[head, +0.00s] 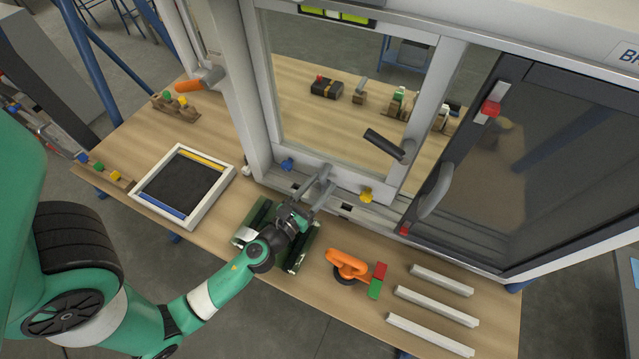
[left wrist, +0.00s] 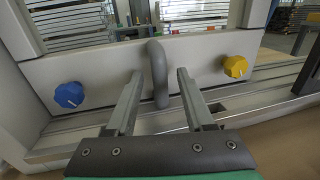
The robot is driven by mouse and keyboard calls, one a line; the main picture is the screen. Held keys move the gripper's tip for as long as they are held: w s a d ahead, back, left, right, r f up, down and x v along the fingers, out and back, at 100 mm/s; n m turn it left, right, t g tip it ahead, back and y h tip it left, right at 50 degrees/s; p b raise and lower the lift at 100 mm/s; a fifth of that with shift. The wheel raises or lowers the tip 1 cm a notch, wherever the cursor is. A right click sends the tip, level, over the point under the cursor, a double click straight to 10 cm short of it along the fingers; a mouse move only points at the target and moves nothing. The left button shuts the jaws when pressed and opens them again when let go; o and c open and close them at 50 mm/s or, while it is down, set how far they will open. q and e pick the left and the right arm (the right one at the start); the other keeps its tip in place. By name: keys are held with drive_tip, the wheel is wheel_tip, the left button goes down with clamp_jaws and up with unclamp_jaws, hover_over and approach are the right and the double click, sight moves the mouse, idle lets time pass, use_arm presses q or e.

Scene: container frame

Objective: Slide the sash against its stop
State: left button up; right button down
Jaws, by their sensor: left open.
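The light grey glazed sash (head: 345,183) stands in a big frame over the table, with a blue knob (head: 287,164) and a yellow knob (head: 366,195) along its bottom. The wrist view shows the blue knob (left wrist: 69,94), the yellow knob (left wrist: 236,66) and a grey upright pull (left wrist: 158,72) between them. My left gripper (head: 322,184) is open at the sash's lower rail; its fingers (left wrist: 157,98) stand either side of the pull, with visible gaps. I cannot tell which part is the stop. My right gripper is not in view.
A dark panel (head: 545,165) with a grey handle (head: 433,190) and red blocks fills the frame's right. A black handle (head: 384,144) juts from the sash. On the table are a framed tray (head: 222,187), an orange tool (head: 347,263) and pale bars (head: 437,307).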

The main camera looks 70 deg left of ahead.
use_arm(q)
clamp_jaws()
idle(1.4)
